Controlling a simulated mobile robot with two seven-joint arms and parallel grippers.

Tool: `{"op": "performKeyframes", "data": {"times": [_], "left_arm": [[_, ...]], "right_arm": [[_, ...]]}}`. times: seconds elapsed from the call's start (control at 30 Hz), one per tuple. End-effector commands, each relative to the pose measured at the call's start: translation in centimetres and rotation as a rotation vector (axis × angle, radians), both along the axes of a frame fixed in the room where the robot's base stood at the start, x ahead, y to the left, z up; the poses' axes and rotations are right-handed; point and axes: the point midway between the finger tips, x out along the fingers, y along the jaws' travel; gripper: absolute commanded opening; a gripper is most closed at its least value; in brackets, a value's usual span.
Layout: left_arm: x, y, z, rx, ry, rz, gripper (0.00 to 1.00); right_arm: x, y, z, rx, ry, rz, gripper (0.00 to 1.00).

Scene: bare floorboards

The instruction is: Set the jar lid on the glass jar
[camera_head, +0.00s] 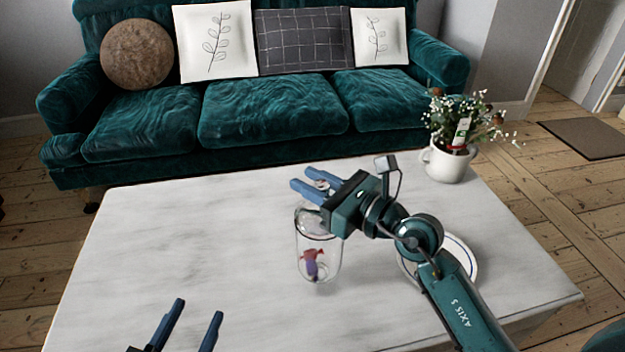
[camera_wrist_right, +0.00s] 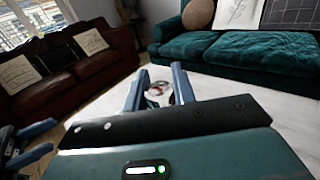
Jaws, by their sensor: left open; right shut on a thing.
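The clear glass jar (camera_head: 308,248) stands upright on the pale table, with small red and purple things inside near its bottom. My right gripper (camera_head: 309,186) is over the jar's top, its blue fingers shut on the jar lid (camera_head: 321,185). In the right wrist view the lid (camera_wrist_right: 157,90) shows small between the fingertips. The gripper hides part of the lid and the jar's rim, so I cannot tell whether the lid touches the jar. My left gripper (camera_head: 199,309) is open and empty at the bottom left, apart from the jar.
A white mug with flowers (camera_head: 445,165) stands at the table's back right corner. A white plate with a blue ring (camera_head: 466,262) lies partly under my right arm. The table's left side is clear. A green sofa (camera_head: 270,110) stands behind the table.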

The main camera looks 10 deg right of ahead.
Motion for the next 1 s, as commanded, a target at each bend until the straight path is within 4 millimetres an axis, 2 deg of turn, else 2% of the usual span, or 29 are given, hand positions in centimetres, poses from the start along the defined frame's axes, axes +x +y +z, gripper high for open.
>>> {"op": "performKeyframes", "data": {"times": [0.87, 0.9, 1.0], "left_arm": [[0.0, 0.0, -1.0, 0.001, 0.000, 0.000, 0.44], [0.0, 0.0, -1.0, 0.001, 0.000, 0.000, 0.44], [0.0, 0.0, -0.9, 0.001, 0.000, 0.000, 0.44]], "right_arm": [[0.0, 0.0, -1.3, 0.001, 0.000, 0.000, 0.00], [0.0, 0.0, -1.3, 0.001, 0.000, 0.000, 0.28], [0.0, 0.0, -1.3, 0.001, 0.000, 0.000, 0.35]]}}
